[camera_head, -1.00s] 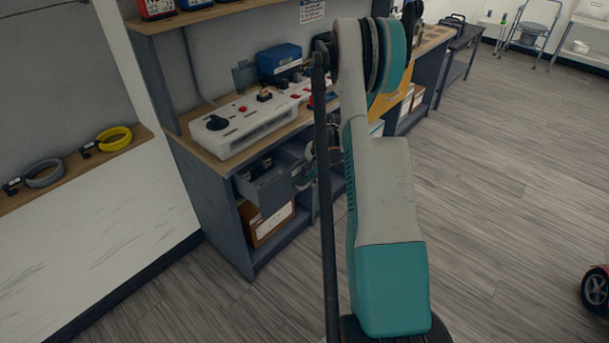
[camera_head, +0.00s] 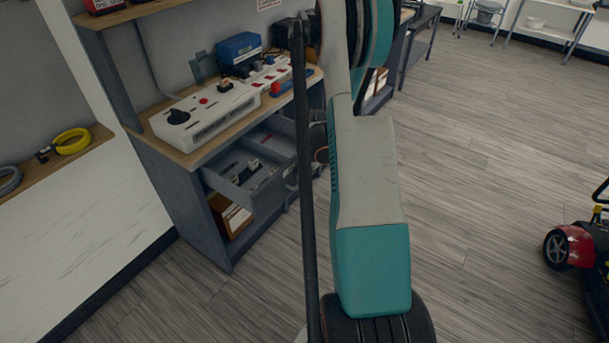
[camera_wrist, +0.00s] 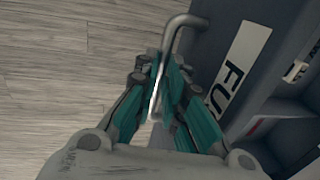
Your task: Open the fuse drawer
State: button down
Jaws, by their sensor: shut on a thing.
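The fuse drawer (camera_head: 228,190) is pulled well out of the grey workbench in the head view, and its inside with several small dark and pale parts shows. In the wrist view its grey front (camera_wrist: 212,50) carries a white label (camera_wrist: 244,55) reading "FU", the rest cut off or hidden. A metal bar handle (camera_wrist: 178,28) stands out from this front. My gripper (camera_wrist: 168,88) is shut on the handle, with its teal fingers on both sides of the bar. In the head view my arm hides most of the gripper and the handle.
A white control panel (camera_head: 205,112) and a blue box (camera_head: 239,47) stand on the bench top. A cardboard box (camera_head: 234,217) sits on the shelf below the drawer. A red and black scooter (camera_head: 572,246) stands at the right edge. The floor between is clear.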

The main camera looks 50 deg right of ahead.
jog(key=c, duration=1.7)
grip_release()
jog(key=shift+o, duration=0.2)
jog(key=shift+r, duration=0.1)
notch_tip(320, 180, up, 12)
jog(key=s, duration=0.2)
jog(key=shift+s+f, duration=0.15)
jog(key=shift+f, duration=0.05)
jog(key=shift+d, duration=0.1)
